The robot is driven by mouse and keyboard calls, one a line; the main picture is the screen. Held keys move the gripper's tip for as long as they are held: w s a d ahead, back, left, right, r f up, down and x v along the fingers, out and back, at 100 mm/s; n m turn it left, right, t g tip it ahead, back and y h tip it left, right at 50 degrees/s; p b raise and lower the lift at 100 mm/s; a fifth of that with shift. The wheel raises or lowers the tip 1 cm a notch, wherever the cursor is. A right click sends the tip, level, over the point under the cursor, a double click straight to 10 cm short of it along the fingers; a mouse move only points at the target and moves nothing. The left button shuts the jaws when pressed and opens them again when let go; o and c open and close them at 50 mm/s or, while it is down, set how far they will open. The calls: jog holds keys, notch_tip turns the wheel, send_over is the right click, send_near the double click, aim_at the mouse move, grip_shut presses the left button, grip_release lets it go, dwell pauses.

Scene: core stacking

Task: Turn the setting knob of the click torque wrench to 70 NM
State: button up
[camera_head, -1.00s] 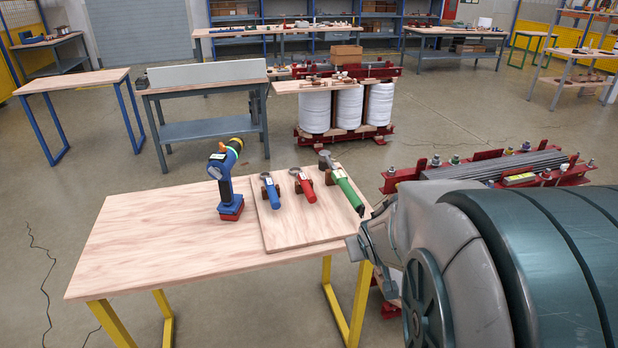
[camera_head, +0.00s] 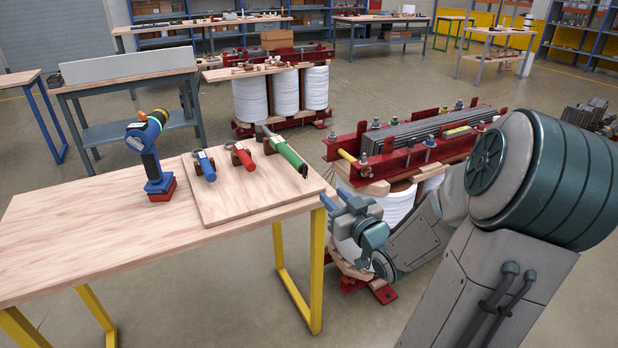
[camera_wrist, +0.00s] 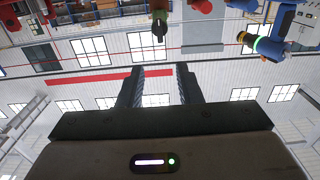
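Three tools with coloured grips lie on a wooden board (camera_head: 225,207) on the table: a blue-handled one (camera_head: 205,165), a red-handled one (camera_head: 242,157) and, at the right, a longer green-handled one (camera_head: 284,152). I cannot tell for sure which is the click torque wrench; its knob and scale are not readable. My gripper (camera_head: 335,200) is beyond the board's right edge, apart from the tools. In the wrist view my gripper (camera_wrist: 160,85) shows two dark fingers spread with nothing between them. The green tool (camera_wrist: 160,25) and the red tool (camera_wrist: 200,6) show at the top there.
A blue cordless drill (camera_head: 151,158) stands on the table left of the board; the left tabletop (camera_head: 70,235) is clear. A red-framed transformer (camera_head: 420,140) stands close behind my arm, at the right. Another (camera_head: 285,90) stands behind the table.

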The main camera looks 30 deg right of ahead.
aim_at(306, 169)
jog(key=w+b, duration=0.1)
jog(key=w, duration=0.3)
jog(key=w+b, duration=0.1)
jog(key=w, duration=0.3)
jog(key=w+b, duration=0.1)
jog(key=w, duration=0.4)
jog(key=shift+w+a+b, duration=0.1)
jog(key=shift+a+b, duration=0.15)
jog(key=shift+b, duration=0.1)
grip_shut()
